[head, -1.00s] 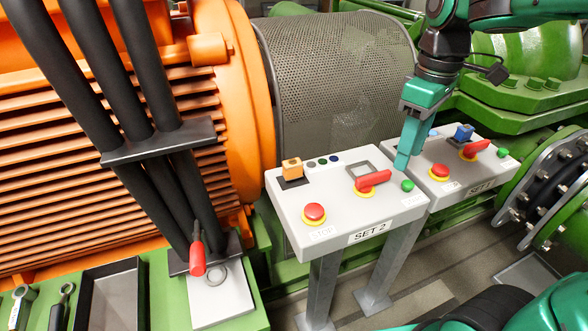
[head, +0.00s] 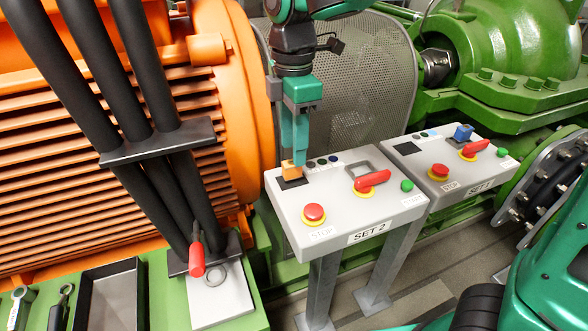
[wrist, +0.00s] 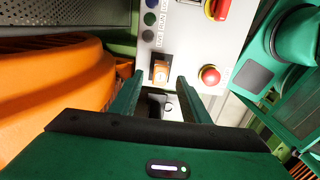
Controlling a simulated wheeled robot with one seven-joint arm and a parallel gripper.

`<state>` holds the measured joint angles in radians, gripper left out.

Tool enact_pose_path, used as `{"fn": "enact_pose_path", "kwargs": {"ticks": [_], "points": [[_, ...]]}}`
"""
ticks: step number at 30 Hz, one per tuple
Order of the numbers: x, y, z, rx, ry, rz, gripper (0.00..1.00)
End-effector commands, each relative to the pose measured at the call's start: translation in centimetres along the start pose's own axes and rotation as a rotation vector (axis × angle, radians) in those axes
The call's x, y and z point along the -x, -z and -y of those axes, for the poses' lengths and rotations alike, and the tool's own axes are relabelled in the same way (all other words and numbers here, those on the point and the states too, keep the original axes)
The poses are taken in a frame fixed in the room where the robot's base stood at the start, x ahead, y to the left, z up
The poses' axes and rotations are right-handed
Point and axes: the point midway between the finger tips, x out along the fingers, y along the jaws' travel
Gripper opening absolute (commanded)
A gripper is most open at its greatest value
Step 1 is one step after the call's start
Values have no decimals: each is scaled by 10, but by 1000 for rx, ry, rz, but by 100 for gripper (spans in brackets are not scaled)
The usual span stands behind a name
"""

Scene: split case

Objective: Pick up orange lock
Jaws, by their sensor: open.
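The orange lock (head: 288,171) sits on a dark square at the far left corner of the SET 2 panel. It also shows in the wrist view (wrist: 160,72), just beyond the fingers and roughly centred between them. My gripper (head: 293,163) points down at the lock, with its fingers overlapping the lock's upper part in the head view. In the wrist view the two green fingers (wrist: 159,82) are apart with nothing held between them. I cannot tell whether a finger touches the lock.
The SET 2 panel (head: 340,222) carries a red stop button (head: 314,214), a red handle (head: 372,180) and a green button (head: 407,185). The SET 1 panel (head: 432,163) with a blue lock (head: 463,132) stands to the right. An orange motor housing (head: 250,90) is close at the left.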

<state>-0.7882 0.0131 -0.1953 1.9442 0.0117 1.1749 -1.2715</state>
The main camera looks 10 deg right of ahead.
Motion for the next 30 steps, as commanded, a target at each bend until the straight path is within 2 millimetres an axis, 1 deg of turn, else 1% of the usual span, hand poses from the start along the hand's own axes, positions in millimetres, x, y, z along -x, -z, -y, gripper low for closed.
{"fn": "enact_pose_path", "kwargs": {"ticks": [5, 12, 15, 18, 24, 25, 26, 27, 30], "points": [[-10, 0, 0, 0, 0, 0, 42], [-43, 3, -1, -2, 2, 1, 42], [-53, 3, -1, -2, 2, 1, 42], [-57, 3, -1, -2, 0, 0, 42], [-57, 3, -1, -2, -1, -1, 42], [-57, 3, -1, -2, -1, -1, 37], [-57, 3, -1, -2, -1, -1, 30], [-57, 3, -1, -2, -1, -1, 21], [-57, 3, -1, -2, -1, -1, 0]]}}
